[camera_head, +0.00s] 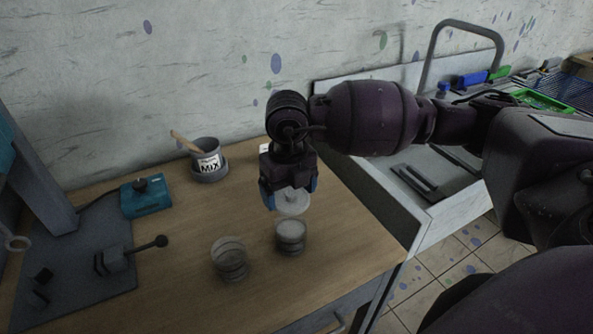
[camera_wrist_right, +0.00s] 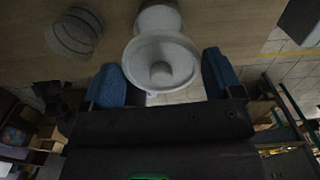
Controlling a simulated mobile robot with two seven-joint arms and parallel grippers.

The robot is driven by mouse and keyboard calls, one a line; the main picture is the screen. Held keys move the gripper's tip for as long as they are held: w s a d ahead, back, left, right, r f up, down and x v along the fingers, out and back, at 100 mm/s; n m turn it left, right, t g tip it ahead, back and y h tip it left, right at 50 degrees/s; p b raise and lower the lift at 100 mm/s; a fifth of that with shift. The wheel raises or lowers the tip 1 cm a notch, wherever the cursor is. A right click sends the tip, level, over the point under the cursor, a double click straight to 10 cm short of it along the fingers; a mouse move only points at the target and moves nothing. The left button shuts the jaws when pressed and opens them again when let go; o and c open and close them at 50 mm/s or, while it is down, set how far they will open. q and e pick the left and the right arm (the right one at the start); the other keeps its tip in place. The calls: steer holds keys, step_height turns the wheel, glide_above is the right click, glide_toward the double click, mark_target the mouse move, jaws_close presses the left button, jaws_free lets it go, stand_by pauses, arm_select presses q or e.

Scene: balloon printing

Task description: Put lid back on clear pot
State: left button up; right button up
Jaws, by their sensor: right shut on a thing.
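A pale round lid (camera_head: 293,206) with a central knob is between the blue fingertips of my right gripper (camera_head: 289,192), which is shut on it. The lid also shows in the right wrist view (camera_wrist_right: 163,52), knob towards the camera. A jar with a whitish top (camera_head: 290,238) stands on the table just below the lid in the head view; the lid partly hides it in the wrist view (camera_wrist_right: 158,17). A second, see-through-looking jar (camera_head: 229,260) stands to its left. I cannot tell for sure which is the clear pot. My left gripper is not in view.
A grey MIX cup (camera_head: 206,158) with a wooden stick stands at the back of the wooden table (camera_head: 190,205). A teal box (camera_head: 146,197) and a dark mat (camera_head: 75,275) with a lever device are at left. A sink unit (camera_head: 445,205) adjoins the table at right.

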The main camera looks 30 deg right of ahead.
mark_target(288, 197)
steer(key=shift+n, duration=0.3)
steer(key=shift+s+a, duration=0.15)
steer(key=shift+s, duration=0.15)
steer(key=shift+f, duration=0.45)
steer(key=shift+f+b, duration=1)
steer(key=shift+f, duration=0.65)
steer(key=shift+f+b, duration=0.65)
steer(key=shift+f, duration=0.45)
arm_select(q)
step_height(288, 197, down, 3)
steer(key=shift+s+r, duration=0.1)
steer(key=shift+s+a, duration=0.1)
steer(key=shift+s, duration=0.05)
